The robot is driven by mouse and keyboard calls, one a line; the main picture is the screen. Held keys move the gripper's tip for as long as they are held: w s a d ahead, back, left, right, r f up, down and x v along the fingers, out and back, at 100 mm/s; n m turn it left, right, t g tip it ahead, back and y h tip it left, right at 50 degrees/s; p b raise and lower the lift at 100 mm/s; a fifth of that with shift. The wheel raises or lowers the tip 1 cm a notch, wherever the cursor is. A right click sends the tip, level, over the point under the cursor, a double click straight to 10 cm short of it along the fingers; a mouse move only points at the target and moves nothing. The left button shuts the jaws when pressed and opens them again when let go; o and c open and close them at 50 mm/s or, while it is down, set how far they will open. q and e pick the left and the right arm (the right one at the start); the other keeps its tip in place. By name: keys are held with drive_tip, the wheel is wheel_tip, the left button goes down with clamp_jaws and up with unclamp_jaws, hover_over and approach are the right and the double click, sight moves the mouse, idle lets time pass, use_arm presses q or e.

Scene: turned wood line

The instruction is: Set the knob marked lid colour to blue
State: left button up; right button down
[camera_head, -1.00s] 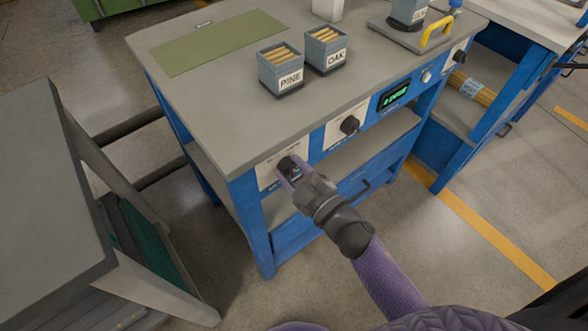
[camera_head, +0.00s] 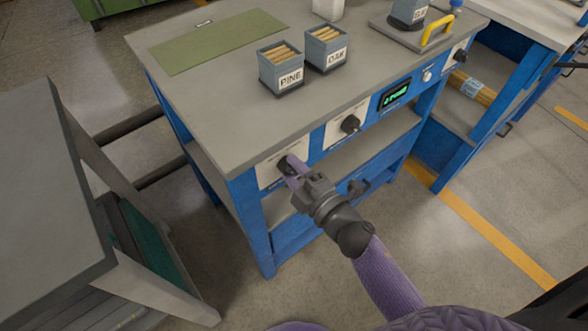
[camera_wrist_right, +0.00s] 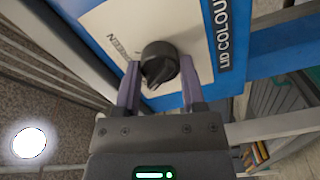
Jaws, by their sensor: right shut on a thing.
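The lid colour knob (camera_wrist_right: 160,62) is black and round with a raised bar, on a cream plate (camera_wrist_right: 120,22) on the blue bench front. The plate reads LID COLOUR along one edge, and a word that looks like GREEN shows beside the knob; no BLUE mark is readable. My right gripper (camera_wrist_right: 160,78) has one purple finger on each side of the knob and is shut on it. In the head view my right gripper (camera_head: 291,165) reaches the leftmost panel and largely covers the knob. My left gripper is not in view.
A second black knob (camera_head: 350,124) sits right of mine, then a green-lit display (camera_head: 395,95) and another knob (camera_head: 460,56). PINE (camera_head: 281,72) and OAK (camera_head: 327,50) boxes stand on the bench top. A grey table (camera_head: 45,190) stands at the left.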

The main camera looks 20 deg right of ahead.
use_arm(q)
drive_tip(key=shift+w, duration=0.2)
use_arm(e)
drive_tip(key=shift+c, duration=0.9)
unclamp_jaws()
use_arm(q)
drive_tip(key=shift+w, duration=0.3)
use_arm(e)
drive_tip(key=shift+s, duration=0.25)
use_arm(q)
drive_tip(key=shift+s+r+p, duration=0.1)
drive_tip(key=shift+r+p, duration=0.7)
drive_tip(key=shift+p, duration=0.05)
use_arm(e)
drive_tip(key=v, duration=0.9)
drive_tip(key=shift+s+d, duration=0.15)
drive_tip(key=shift+s, duration=0.05)
